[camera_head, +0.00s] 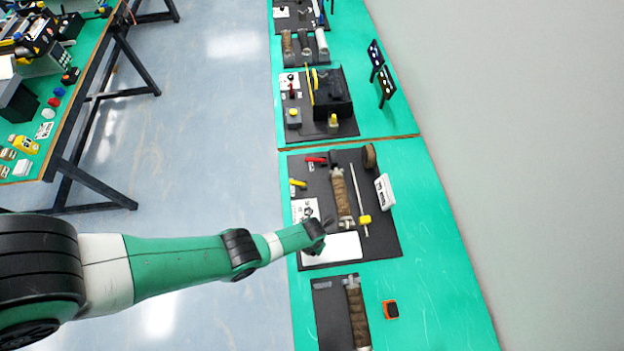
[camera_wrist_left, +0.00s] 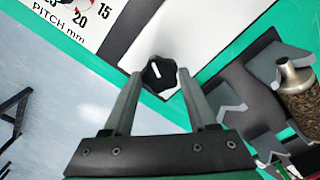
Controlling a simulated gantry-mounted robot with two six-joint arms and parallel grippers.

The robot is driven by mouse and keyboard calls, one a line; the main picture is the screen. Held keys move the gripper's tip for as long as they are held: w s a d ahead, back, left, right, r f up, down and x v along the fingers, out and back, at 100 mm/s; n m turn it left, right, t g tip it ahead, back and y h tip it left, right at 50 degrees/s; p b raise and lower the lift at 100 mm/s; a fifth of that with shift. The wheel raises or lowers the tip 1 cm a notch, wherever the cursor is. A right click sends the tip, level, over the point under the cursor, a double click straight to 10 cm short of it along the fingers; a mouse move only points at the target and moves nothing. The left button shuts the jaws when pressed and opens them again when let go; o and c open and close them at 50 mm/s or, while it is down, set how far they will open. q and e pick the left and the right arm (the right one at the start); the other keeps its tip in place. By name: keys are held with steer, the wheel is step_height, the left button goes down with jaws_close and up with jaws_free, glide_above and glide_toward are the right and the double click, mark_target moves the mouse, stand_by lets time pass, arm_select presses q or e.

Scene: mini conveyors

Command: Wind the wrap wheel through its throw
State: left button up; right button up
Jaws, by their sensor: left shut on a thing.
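A black lobed knob (camera_wrist_left: 160,75) with a white pointer mark shows in the left wrist view; I take it to be the wrap wheel. My left gripper (camera_wrist_left: 161,84) has its fingers on either side of the knob and is shut on it. In the head view my left gripper (camera_head: 318,232) reaches in from the left, over the near edge of a dark mat by a white plate (camera_head: 332,250). The knob is too small and covered to make out there. My right gripper is not in view.
A printed card marked "PITCH mm" (camera_wrist_left: 75,22) lies beside the knob. A brown wrapped roller (camera_head: 341,192), a thin rod (camera_head: 357,190) and a white block (camera_head: 384,190) lie on the mat beyond my gripper.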

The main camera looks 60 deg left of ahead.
arm_select(q)
steer(key=shift+m, duration=0.6)
steer(key=o, duration=1.4)
steer(key=shift+c, duration=0.2)
